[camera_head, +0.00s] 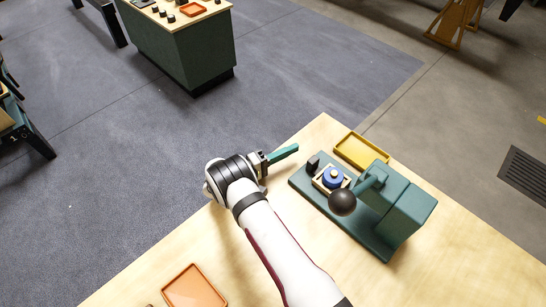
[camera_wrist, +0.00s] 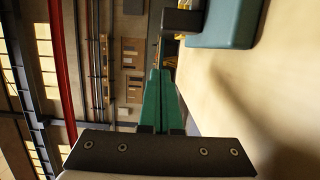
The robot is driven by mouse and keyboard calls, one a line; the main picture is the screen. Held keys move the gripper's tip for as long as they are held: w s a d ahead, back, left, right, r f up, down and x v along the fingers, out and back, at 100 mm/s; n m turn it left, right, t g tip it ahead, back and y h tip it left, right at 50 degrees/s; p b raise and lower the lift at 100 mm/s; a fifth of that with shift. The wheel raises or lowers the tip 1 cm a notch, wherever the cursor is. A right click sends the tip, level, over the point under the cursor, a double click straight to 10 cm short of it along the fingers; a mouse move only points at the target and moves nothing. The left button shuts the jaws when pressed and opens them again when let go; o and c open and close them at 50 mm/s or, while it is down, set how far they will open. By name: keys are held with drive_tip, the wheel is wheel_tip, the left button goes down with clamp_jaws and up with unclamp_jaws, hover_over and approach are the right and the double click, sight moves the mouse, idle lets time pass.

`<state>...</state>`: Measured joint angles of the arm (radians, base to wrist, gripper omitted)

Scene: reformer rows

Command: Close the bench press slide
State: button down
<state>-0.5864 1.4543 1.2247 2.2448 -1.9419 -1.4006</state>
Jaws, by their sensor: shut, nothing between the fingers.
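The green bench press (camera_head: 408,211) stands on the wooden table, with a ball-ended lever (camera_head: 343,202) on its near side. Its slide (camera_head: 320,184) is a pale plate on the base, out to the left of the press body, with a dark block (camera_head: 313,163) at its outer end. A blue round piece (camera_head: 333,178) sits on the slide. My gripper (camera_head: 297,148) has teal fingers, shut and empty, left of and apart from the dark block.
A yellow tray (camera_head: 343,152) lies behind the press. An orange tray (camera_head: 181,283) lies at the table's front left. The table's left edge runs close under my gripper. Bare tabletop (camera_head: 310,232) lies between my arm and the press. A green cabinet (camera_head: 190,60) stands farther off.

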sight(317, 180)
drive_tip(key=shift+s+d, duration=1.25)
drive_tip(key=shift+s, duration=0.2)
drive_tip(key=shift+d, duration=0.1)
drive_tip(key=s+d, duration=0.5)
